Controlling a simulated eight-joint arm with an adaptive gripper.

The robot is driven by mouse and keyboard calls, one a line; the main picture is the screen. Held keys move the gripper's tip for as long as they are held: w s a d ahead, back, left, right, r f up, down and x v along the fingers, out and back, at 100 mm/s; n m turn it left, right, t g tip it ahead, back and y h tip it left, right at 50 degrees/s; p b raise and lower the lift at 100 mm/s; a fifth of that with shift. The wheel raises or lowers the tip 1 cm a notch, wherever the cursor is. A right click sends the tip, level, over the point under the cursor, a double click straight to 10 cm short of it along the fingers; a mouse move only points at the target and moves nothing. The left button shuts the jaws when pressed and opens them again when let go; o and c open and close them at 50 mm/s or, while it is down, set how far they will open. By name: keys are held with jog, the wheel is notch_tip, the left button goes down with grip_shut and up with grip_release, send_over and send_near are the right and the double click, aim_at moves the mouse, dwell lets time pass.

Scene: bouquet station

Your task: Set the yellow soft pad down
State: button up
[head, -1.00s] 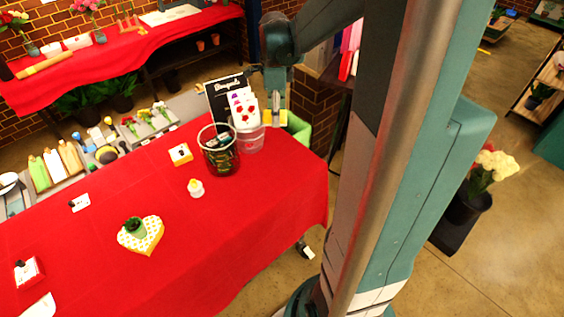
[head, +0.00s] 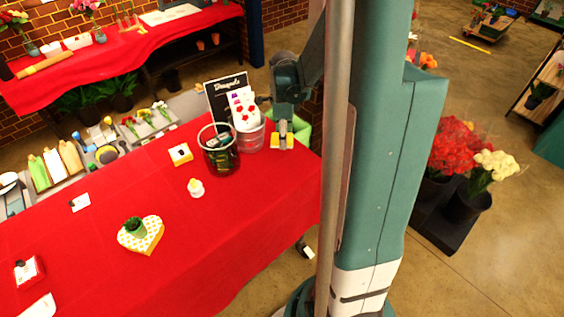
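The yellow soft pad (head: 290,141) is at the far right corner of the red table, right of a clear bucket. My gripper (head: 283,143) points down at it, with a grey finger across the pad's middle and yellow showing on both sides. The gripper appears shut on the pad; the far finger is hidden. The pad is at or just above the cloth; I cannot tell whether it touches.
The clear bucket (head: 250,135) with flower cards and a dark glass jar (head: 219,160) stand left of the pad. A black sign (head: 227,95) is behind them. A green bin (head: 303,128) is beyond the table edge. The red cloth (head: 270,180) in front is clear.

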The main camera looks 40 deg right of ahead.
jog(key=shift+f, duration=0.25)
send_over(283, 162)
jog(key=shift+w+d+f, duration=0.1)
jog(key=shift+d+f, duration=0.05)
jog(key=shift+f, duration=2.7)
jog(key=shift+f, duration=0.1)
jog(key=shift+f, duration=2)
jog(key=shift+f, duration=0.1)
jog(key=o, duration=0.5)
jog(key=shift+c, duration=0.2)
jog(key=o, duration=0.4)
jog(key=shift+r, duration=0.2)
